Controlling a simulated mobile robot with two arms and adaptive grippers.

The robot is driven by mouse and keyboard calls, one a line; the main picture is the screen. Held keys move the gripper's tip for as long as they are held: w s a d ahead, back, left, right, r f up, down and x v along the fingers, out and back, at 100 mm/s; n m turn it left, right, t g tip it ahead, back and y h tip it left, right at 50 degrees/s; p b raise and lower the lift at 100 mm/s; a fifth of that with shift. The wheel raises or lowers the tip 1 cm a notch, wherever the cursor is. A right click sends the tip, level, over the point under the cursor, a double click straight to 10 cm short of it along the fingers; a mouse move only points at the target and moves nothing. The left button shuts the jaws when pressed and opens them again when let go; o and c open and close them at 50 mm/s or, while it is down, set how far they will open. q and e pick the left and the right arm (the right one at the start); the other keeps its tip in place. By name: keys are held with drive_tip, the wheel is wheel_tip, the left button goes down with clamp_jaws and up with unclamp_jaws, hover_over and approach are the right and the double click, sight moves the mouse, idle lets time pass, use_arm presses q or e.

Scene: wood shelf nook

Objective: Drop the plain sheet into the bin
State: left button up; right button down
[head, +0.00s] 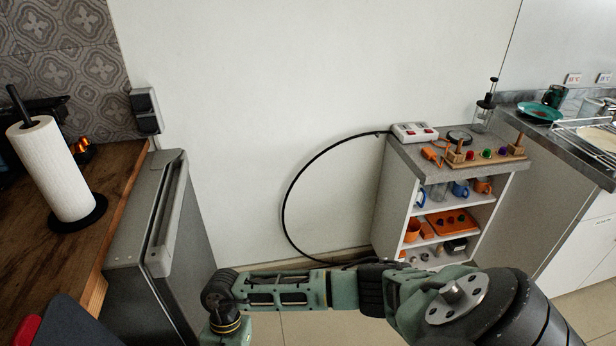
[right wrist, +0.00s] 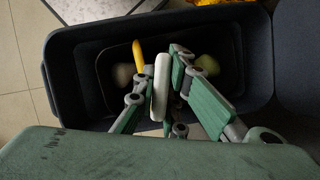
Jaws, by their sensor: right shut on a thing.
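The right wrist view looks down into a dark bin (right wrist: 62,75) with an open top. My right gripper (right wrist: 163,82) is over the bin's opening, its green fingers shut on a thin white piece (right wrist: 161,88). I take this piece for the plain sheet, seen nearly edge-on. A yellow piece (right wrist: 138,58) shows just left of it, and dim rounded things (right wrist: 124,74) lie lower in the bin. The head view shows my right arm reaching left along the bottom, with its gripper out of frame. My left gripper is in neither view.
In the head view, a wooden counter (head: 110,180) with a paper towel roll (head: 55,170) stands at left, beside a grey appliance (head: 150,215). A white shelf unit (head: 390,205) with cups and toys stands at right, near a sink counter.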

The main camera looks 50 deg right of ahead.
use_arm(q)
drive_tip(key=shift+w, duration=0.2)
use_arm(e)
drive_tip(key=c, duration=1.7)
unclamp_jaws()
drive_tip(key=shift+c, duration=0.2)
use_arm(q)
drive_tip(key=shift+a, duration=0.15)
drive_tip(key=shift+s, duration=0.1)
use_arm(e)
drive_tip(key=v, duration=1.2)
